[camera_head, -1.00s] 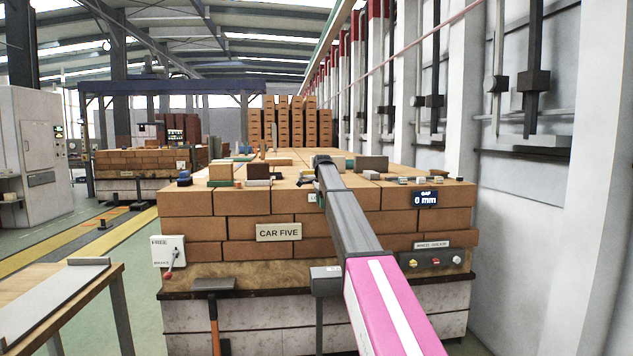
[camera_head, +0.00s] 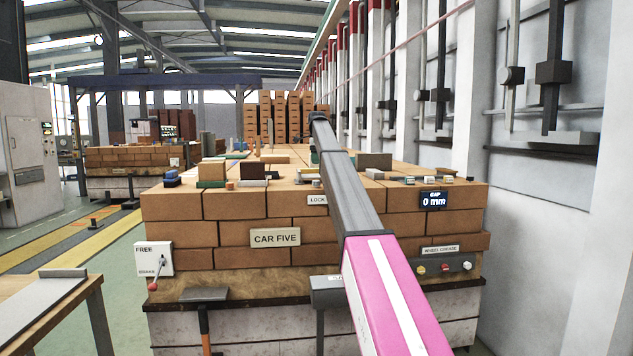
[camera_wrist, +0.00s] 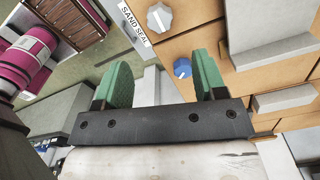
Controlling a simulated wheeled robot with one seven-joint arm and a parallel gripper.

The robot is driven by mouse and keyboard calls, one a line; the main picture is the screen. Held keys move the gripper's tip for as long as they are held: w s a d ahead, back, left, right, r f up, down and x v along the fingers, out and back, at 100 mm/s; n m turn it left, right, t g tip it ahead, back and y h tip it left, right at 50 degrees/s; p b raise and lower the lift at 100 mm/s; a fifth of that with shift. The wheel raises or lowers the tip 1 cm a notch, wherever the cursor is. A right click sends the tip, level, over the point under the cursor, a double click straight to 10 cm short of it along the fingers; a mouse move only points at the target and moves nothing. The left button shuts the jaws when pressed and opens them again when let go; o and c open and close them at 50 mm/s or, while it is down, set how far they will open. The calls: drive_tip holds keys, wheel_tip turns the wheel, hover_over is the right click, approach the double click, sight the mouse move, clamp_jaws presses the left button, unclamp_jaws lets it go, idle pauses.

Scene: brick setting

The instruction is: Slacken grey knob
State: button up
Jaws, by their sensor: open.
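The grey knob (camera_wrist: 160,17) is a light, lobed dial at the top of the wrist view, on an orange-brown surface beside the "SAND SEAL" label (camera_wrist: 135,22). My gripper (camera_wrist: 160,63) is open, its two green fingers apart and nothing held. The grey knob lies beyond the fingertips in the picture, roughly in line with the gap, and is not touched. A blue knob (camera_wrist: 182,68) shows between the fingers, close to the right one. In the head view the arm reaches over the brick stack, and I cannot make out the grey knob.
Pale blocks (camera_wrist: 272,52) lie right of the fingers. In the head view the brick stack (camera_head: 225,204) carries several small blocks and a "GAP 0 mm" display (camera_head: 433,200).

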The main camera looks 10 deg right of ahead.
sight(316, 183)
wheel_tip(316, 183, down, 10)
drive_tip(key=shift+r, duration=0.1)
idle(0.4)
drive_tip(key=c, duration=0.9)
